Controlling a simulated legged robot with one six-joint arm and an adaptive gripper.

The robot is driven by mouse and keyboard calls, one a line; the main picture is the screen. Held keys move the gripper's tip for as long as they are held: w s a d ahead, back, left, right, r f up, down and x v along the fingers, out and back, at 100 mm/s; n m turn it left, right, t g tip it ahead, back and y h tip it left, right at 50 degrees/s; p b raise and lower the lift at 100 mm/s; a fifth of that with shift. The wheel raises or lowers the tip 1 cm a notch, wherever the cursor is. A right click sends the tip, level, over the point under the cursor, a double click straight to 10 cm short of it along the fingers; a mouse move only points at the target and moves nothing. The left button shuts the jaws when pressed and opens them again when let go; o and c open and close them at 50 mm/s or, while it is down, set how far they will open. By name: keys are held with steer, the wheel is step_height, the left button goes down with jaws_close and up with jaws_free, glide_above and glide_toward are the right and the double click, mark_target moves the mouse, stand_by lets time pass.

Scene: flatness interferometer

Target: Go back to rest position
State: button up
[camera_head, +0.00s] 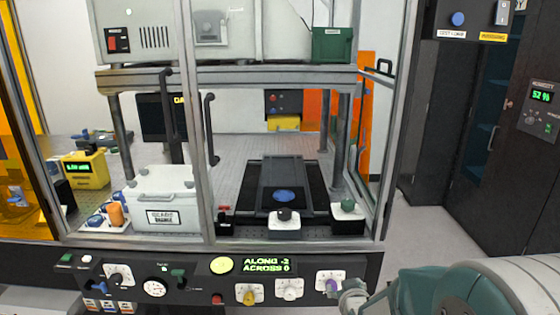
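My gripper (352,293) is at the bottom of the view, right of centre, at the end of my grey and teal arm, which fills the lower right corner. It is in front of the control panel (203,284), close beside the purple knob (333,285) at the panel's right end. I cannot tell whether it touches the knob. The fingers are small and partly hidden, so their opening is unclear.
The panel carries a yellow knob (247,294), a white knob (289,289) and a green display (266,264) reading "ALONG -2 ACROSS 0". Above it stands a framed enclosure with door handles (211,130). Open floor (435,220) and dark cabinets (500,190) are at right.

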steer(key=s+r+m+g, duration=0.1)
steer(key=s+r+g, duration=0.2)
steer(key=s, duration=0.9)
steer(key=s+r+m+g, duration=0.1)
steer(key=s+r+g, duration=0.3)
steer(key=s+r, duration=0.5)
steer(key=s, duration=0.4)
steer(key=shift+s+r, duration=0.2)
steer(key=shift+r, duration=0.15)
